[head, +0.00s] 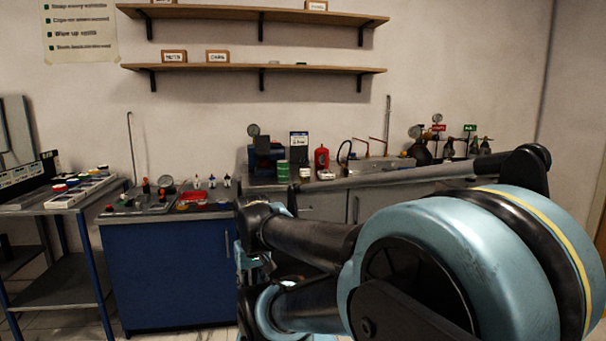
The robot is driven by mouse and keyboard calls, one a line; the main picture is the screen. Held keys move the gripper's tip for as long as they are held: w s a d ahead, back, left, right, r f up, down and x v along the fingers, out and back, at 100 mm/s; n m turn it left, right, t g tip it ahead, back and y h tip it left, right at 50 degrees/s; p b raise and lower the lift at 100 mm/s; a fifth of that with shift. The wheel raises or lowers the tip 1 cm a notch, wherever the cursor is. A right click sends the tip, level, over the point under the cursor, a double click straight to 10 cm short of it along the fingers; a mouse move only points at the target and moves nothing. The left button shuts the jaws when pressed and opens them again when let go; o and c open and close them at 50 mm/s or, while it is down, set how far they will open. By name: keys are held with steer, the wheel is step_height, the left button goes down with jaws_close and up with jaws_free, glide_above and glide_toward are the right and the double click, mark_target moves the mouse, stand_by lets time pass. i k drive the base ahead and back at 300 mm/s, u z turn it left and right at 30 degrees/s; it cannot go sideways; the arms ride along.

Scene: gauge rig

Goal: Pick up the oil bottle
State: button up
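I cannot tell for sure which item is the oil bottle. A red bottle (321,158) with a dark top stands upright on the back counter, right of the middle. Several small bottles stand in a row at the back of the blue cabinet's top, among them a white one (197,183) and another (212,182). They are too small for me to read any label. My arm fills the lower right of the head view and hides part of the back counter. I cannot make out my gripper.
A blue cabinet (175,270) stands left of my arm, with a red tray (192,205) and gauge parts on top. A side table (55,208) with trays is at far left. A green can (283,172) stands left of the red bottle. Two wall shelves (200,67) hang above.

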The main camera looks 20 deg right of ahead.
mark_target(304, 164)
steer(key=u, duration=0.05)
steer(key=i, duration=1)
steer(key=z, duration=0.05)
